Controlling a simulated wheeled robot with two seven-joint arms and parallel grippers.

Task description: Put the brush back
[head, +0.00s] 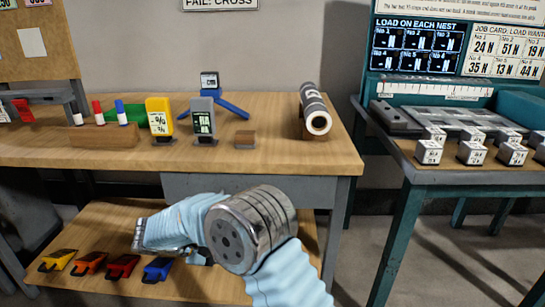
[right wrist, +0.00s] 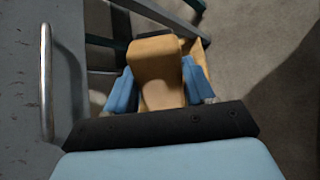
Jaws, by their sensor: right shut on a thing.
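In the right wrist view my right gripper (right wrist: 157,72) has its two blue fingers shut on a tan, wood-coloured piece (right wrist: 156,62) with a dark far end. It looks like the brush, but its bristles cannot be made out clearly. The piece is held off the surfaces, with floor showing around it. In the head view my right arm reaches from the bottom across the front of the wooden bench (head: 270,112); the fingers and the held piece are hidden there. My left gripper is in neither view.
A grey drawer front with a metal bar handle (right wrist: 46,85) is close on the left. Several coloured tools lie on the lower shelf (head: 110,225).

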